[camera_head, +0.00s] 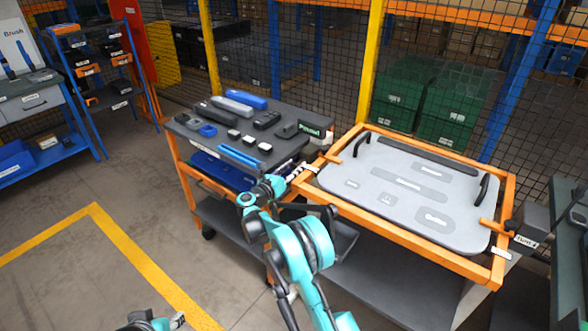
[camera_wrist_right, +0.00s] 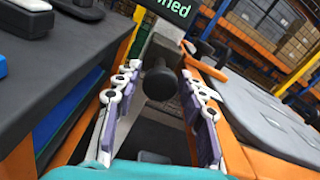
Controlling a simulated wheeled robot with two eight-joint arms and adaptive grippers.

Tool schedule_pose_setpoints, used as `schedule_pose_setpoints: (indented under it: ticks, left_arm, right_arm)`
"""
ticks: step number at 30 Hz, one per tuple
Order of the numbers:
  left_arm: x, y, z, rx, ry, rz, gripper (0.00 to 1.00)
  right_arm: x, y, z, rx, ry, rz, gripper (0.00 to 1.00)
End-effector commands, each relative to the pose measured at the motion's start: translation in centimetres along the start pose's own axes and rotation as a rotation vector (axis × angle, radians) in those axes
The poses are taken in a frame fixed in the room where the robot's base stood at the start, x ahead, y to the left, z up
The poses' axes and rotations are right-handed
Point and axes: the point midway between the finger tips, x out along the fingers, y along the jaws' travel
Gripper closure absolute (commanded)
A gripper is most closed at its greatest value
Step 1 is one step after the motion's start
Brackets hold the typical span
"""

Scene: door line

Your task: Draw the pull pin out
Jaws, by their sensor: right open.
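A black round knob (camera_wrist_right: 159,82), apparently the pull pin's head, stands in front of a grey bracket below the sign (camera_wrist_right: 178,10), whose visible letters end in "ned". My right gripper (camera_wrist_right: 160,92) is open, with one finger on each side of the knob. I see gaps between the fingers and the knob. In the head view the right gripper (camera_head: 296,172) is at the left edge of the orange frame (camera_head: 420,254); the knob is hidden or too small to tell there. Part of my left gripper (camera_head: 160,322) shows at the bottom edge; its jaws are unclear.
A grey panel (camera_head: 405,218) with black handles lies in the orange frame. A dark-topped cart (camera_head: 205,130) with several tools stands left of it. Another dark knob (camera_head: 511,226) is at the frame's right. Mesh fencing is behind; open floor (camera_head: 150,225) is left.

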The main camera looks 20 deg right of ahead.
Motion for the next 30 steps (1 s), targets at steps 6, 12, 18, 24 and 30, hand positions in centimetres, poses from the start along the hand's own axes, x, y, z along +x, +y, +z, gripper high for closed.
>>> schedule_pose_setpoints:
  ticks: [6, 12, 18, 24, 30]
  left_arm:
    - [0.0, 0.0, 0.0, 0.000, 0.000, 0.000, 0.60]
    - [0.0, 0.0, 0.0, 0.000, 0.000, 0.000, 0.60]
    - [0.1, 0.0, 0.0, 0.000, 0.000, 0.000, 0.60]
    - [0.1, 0.0, 0.1, 0.000, 0.000, 0.000, 0.60]
    - [0.1, 0.0, 0.1, 0.000, 0.000, 0.000, 0.60]
  right_arm:
    - [0.0, 0.0, 0.0, 0.000, 0.000, 0.000, 0.78]
    - [0.0, 0.0, 0.0, 0.000, 0.000, 0.000, 1.00]
    - [-1.9, 0.1, 0.0, 0.000, -0.001, 0.002, 1.00]
    - [-3.5, 0.0, 0.0, 0.000, 0.000, 0.000, 1.00]
    - [-3.5, 0.0, -0.1, 0.000, 0.002, 0.000, 0.65]
